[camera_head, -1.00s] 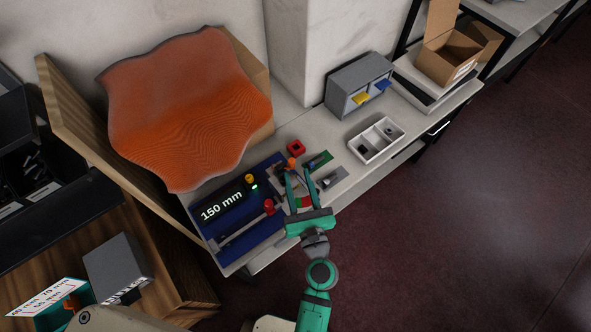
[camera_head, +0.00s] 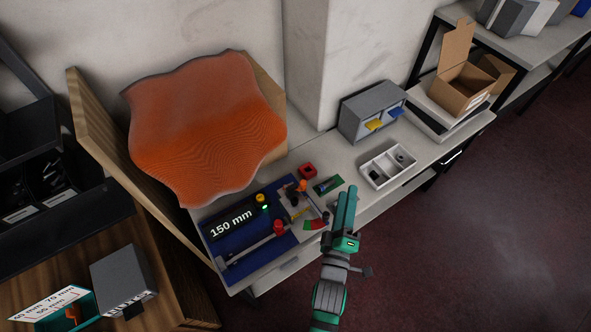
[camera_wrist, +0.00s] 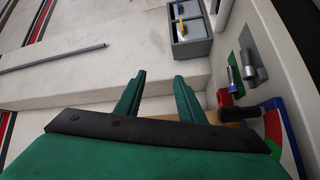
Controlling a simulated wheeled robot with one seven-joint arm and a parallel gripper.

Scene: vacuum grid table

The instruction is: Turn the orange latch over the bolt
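The orange latch (camera_head: 302,186) is a small orange piece on a grey fixture (camera_head: 289,205) at the right end of the blue board. I cannot make out the bolt, or whether the latch lies over it. My gripper (camera_head: 346,190) is to the right of the fixture, apart from the latch, near the table's front edge. In the wrist view my gripper (camera_wrist: 160,88) has its two green fingers apart with nothing between them.
The blue board (camera_head: 222,247) carries a "150 mm" display (camera_head: 232,222), a yellow knob (camera_head: 262,199) and a red knob (camera_head: 278,227). A red block (camera_head: 307,170), a green piece (camera_head: 328,185) and a white divided tray (camera_head: 376,182) stand behind and to the right.

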